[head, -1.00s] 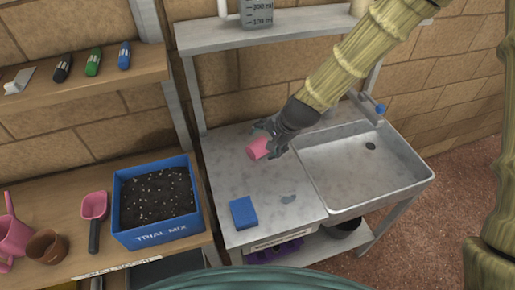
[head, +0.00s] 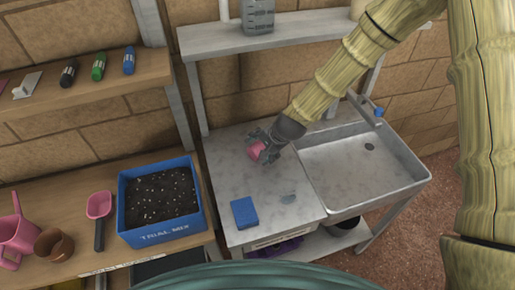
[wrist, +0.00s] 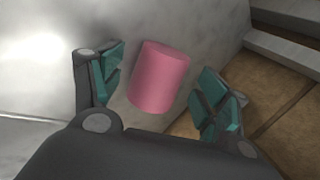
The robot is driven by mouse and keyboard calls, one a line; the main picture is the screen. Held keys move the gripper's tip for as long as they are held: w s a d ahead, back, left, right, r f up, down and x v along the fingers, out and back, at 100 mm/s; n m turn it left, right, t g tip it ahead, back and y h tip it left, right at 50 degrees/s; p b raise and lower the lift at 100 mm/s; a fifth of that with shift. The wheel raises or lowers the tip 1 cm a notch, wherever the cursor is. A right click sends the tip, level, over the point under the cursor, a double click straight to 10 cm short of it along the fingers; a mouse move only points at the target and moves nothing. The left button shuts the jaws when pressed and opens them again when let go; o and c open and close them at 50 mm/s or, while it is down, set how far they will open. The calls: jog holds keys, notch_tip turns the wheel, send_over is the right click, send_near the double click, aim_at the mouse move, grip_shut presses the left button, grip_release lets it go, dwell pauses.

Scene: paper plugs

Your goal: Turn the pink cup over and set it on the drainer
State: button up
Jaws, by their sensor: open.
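The pink cup (head: 257,150) is on the grey metal draining surface (head: 232,175) left of the sink, near its back. In the wrist view the pink cup (wrist: 159,78) lies between the two teal-padded fingers, with a gap on each side. A smooth closed end faces the camera; I cannot see its opening. My gripper (head: 262,145) is around the cup with its fingers apart. In the wrist view my gripper (wrist: 160,95) is open and not closed on the cup.
A blue sponge (head: 244,212) lies on the front of the draining surface. The sink basin (head: 360,165) with its tap (head: 366,108) is at right. A blue soil box (head: 126,205) stands on the wooden bench at left. A shelf (head: 215,37) runs above the back.

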jog(key=shift+p+x, duration=0.3)
jog(key=shift+x, duration=0.7)
jog(key=shift+c, duration=0.4)
jog(key=c, duration=1.1)
jog(key=shift+r, duration=0.15)
